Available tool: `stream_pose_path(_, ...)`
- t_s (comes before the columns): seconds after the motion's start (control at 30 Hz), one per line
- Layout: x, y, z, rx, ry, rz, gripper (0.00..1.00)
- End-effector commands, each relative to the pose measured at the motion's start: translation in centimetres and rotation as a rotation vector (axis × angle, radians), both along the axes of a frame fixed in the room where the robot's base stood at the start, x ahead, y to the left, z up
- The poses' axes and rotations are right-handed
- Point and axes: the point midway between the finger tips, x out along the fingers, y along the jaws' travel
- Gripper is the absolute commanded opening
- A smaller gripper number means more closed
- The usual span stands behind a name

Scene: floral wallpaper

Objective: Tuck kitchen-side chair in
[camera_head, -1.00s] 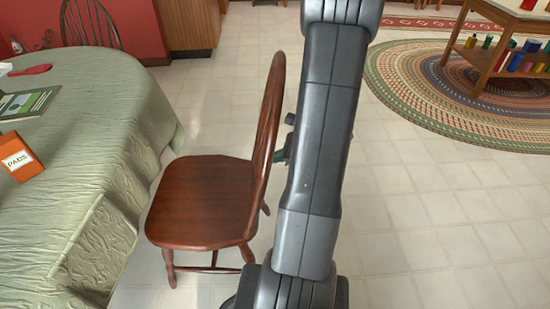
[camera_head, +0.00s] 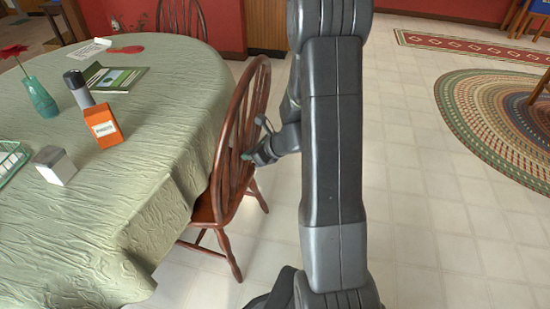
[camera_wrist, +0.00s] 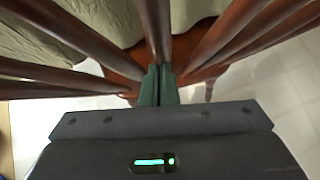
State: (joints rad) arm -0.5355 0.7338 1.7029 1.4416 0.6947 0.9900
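The reddish-brown wooden chair (camera_head: 241,130) stands upright at the right side of the cloth-covered table (camera_head: 190,87). Its spindle back faces my arm, and its seat is mostly hidden by the tablecloth and the back. My gripper (camera_head: 248,157) is at the right side of the chair back, at the spindles. In the wrist view, the green fingers of my gripper (camera_wrist: 158,85) are side by side with hardly a gap, their tips by a middle spindle (camera_wrist: 155,30). The seat (camera_wrist: 185,48) shows beyond them. I cannot tell whether the tips press on the spindle.
On the table are an orange box (camera_head: 103,125), a white-grey box (camera_head: 54,165), a vase (camera_head: 40,98) and a book (camera_head: 116,79). Another chair (camera_head: 181,18) stands behind the table. An oval braided rug (camera_head: 495,120) lies right; the tiled floor between is clear.

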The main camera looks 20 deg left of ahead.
Motion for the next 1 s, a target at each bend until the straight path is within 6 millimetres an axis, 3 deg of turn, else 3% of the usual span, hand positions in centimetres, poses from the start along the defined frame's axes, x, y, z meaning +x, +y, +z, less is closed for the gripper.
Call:
stream_pose_path(0.1,-0.4,2.5,0.2,0.003,-0.001,0.004,0.0)
stream_pose_path(0.33,-0.6,4.7,0.1,0.002,-0.001,0.002,0.0)
stream_pose_path(0.83,-0.5,5.4,0.3,0.008,-0.003,0.002,0.0)
stream_pose_path(1.0,-0.2,4.6,0.0,0.009,-0.003,0.0,0.0)
